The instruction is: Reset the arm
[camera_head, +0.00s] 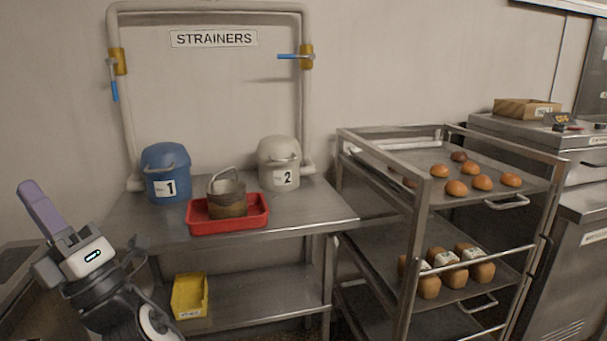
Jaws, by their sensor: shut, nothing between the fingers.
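My arm rises at the lower left, in front of the left end of the steel table. My gripper (30,194) points up and to the left, with its long purple-grey end shut and nothing held. A white housing with a small lit oval sits below it. The gripper is in free air, left of the blue pot and apart from everything on the table.
The steel table (320,215) holds blue pot 1 (166,160), pale pot 2 (277,152) and a red tray (230,225) with a metal strainer pot (227,205). A yellow bin (190,295) lies below. A rack (412,250) with buns stands right.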

